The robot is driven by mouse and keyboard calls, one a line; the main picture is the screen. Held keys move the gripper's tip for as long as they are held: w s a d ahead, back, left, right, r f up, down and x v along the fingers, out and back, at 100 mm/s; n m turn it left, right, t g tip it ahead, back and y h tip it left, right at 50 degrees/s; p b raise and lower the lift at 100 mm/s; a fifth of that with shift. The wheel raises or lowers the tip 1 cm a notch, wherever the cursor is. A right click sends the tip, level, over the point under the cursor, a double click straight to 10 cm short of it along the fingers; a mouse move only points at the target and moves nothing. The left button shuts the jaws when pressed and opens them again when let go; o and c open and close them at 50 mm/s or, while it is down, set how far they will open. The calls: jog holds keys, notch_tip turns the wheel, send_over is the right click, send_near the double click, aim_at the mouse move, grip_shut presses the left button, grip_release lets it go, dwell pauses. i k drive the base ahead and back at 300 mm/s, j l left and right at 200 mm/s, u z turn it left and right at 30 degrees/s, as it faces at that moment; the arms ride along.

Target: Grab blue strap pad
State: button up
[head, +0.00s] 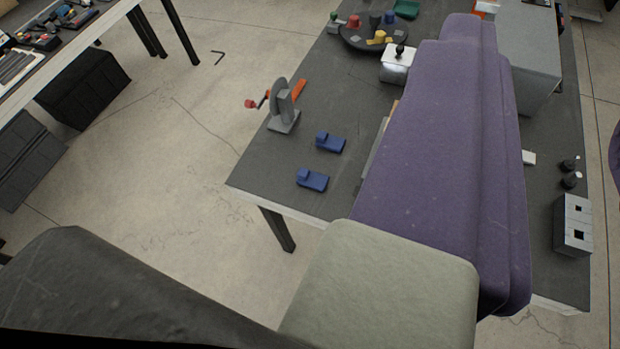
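Two small blue pads lie on the dark grey tabletop (400,30) near its left front corner. Each has a flat body with a raised block at its left end. One blue pad (312,181) is closer to the front edge, and the other blue pad (331,143) lies just behind it, slightly to the right. They are apart from each other, and nothing touches them from above. I cannot tell which one the task names. My gripper and its fingers do not show. My purple and pale grey arm parts cover the middle of the table.
A grey crank device (284,110) with red and orange parts stands behind the pads at the left edge. A round dark plate (372,36) with coloured pieces is farther back. A grey box (573,225) stands at the right. Bare floor (190,190) lies left of the table.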

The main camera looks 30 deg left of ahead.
aim_at(313, 180)
jog(key=i+j, duration=0.25)
jog(key=j, duration=0.15)
jog(key=i+j, duration=0.25)
jog(key=j, duration=0.15)
jog(key=i+j, duration=0.25)
jog(key=j, duration=0.15)
jog(key=i+j, duration=0.5)
jog(key=j, duration=0.25)
jog(key=z, duration=0.05)
